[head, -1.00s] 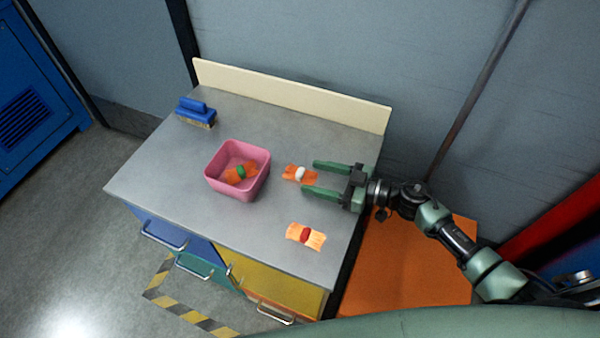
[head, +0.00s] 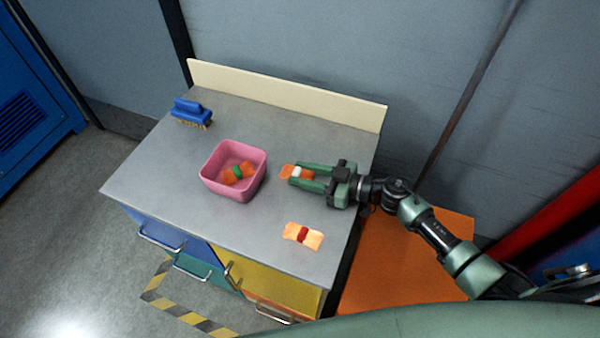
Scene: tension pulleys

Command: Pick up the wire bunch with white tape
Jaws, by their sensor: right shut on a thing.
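The wire bunch with white tape (head: 287,171) is an orange bundle on the grey tabletop, to the right of the pink bin. My right gripper (head: 294,175) reaches in from the right, and its two green fingers are closed on this bunch around the white tape. The fingers hide part of the bunch. I cannot tell whether it is lifted off the table. My left gripper is not in view.
The pink bin (head: 212,183) holds an orange wire bunch with green tape (head: 238,171). Another bunch with red tape (head: 303,235) lies near the table's front right. A blue brush (head: 191,113) sits at the back left. A cream backboard (head: 290,95) edges the grey table (head: 150,165).

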